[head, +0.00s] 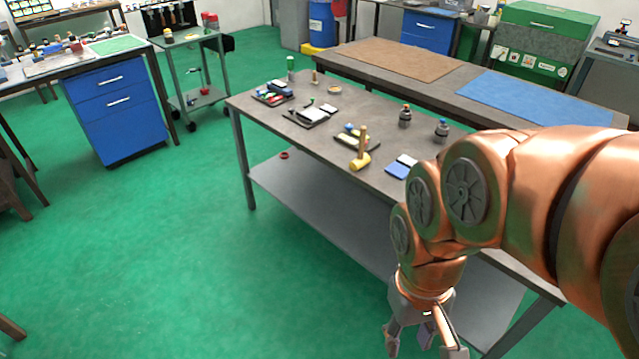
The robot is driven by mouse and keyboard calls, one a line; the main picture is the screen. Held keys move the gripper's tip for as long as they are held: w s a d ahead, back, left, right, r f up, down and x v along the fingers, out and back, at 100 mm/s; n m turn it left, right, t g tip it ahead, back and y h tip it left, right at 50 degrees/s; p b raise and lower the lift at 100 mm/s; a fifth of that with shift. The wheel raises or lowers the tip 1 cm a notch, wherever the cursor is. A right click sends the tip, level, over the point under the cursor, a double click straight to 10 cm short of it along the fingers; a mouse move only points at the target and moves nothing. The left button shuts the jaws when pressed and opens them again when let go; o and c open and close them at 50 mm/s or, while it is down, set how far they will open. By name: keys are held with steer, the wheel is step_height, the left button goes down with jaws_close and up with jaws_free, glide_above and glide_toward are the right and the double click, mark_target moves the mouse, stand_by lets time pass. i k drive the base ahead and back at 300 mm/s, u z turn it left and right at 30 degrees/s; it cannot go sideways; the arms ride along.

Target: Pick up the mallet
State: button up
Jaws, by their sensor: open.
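The mallet (360,161) is on the grey workbench (268,133), near its front edge at the middle of the head view. Its yellow head rests on the bench and its wooden handle points up. My gripper (424,345) is at the bottom of the view, right of the middle, in front of the bench and well apart from the mallet. It points down with its fingers spread, and nothing shows between them.
A dark tray (372,145) lies just behind the mallet. A blue and white item (398,169) lies to its right, with two small bottles (405,117) farther back. Small tools and a black-and-white device (312,115) are to the left. Green floor is clear on the left.

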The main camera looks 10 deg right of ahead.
mark_target(358, 164)
steer(key=z, duration=0.1)
steer(key=k, duration=0.35)
steer(key=u, duration=1.45)
steer(key=i, duration=0.85)
steer(key=z, duration=0.5)
steer(key=i, duration=0.9)
steer(key=z, duration=0.85)
